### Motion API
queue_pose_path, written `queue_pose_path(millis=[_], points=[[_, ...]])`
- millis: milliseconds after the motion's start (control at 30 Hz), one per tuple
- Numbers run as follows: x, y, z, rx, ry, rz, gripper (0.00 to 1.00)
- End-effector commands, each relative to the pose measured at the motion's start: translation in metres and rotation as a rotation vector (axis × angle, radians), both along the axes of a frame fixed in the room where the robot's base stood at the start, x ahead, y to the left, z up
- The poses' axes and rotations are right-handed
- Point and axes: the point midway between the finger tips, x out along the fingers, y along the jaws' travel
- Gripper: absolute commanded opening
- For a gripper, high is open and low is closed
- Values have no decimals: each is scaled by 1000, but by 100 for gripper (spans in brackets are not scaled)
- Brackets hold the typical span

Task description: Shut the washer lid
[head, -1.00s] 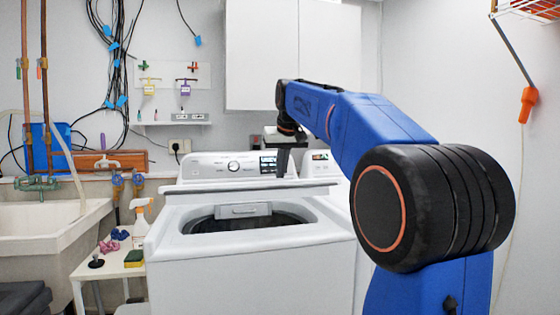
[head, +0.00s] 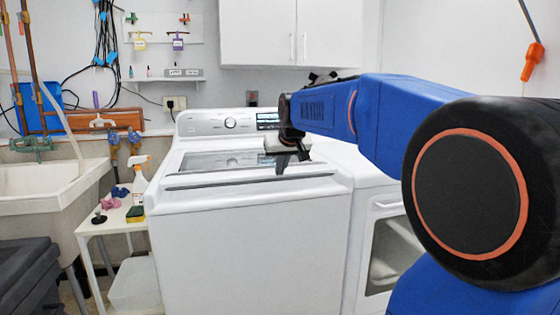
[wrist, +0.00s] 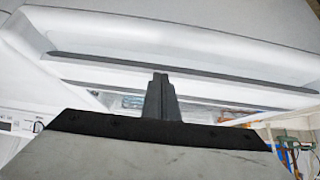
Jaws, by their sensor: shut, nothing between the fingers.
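The white top-load washer (head: 250,245) stands in the middle of the head view. Its lid (head: 215,178), with a dark glass window, lies flat or nearly flat over the tub opening. A dark line runs along its front edge; I cannot tell whether a small gap is left there. My gripper (head: 290,164) is shut and empty, pointing down at the right part of the lid, touching it or just above. In the wrist view, the shut fingers (wrist: 161,98) stand in front of white panels with dark strips. The tub inside is hidden.
A front-loading machine (head: 385,235) stands close on the right. A small white table (head: 112,222) with a spray bottle (head: 139,180) and a sponge is on the left, beside the sink (head: 50,190). White cabinets (head: 285,35) hang above.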

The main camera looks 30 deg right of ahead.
Motion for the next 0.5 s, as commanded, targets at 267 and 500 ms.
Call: queue_pose_path(millis=[267,500], points=[[0,0,-13,7,26,0,0],[1,1,3,6,21,1,0]])
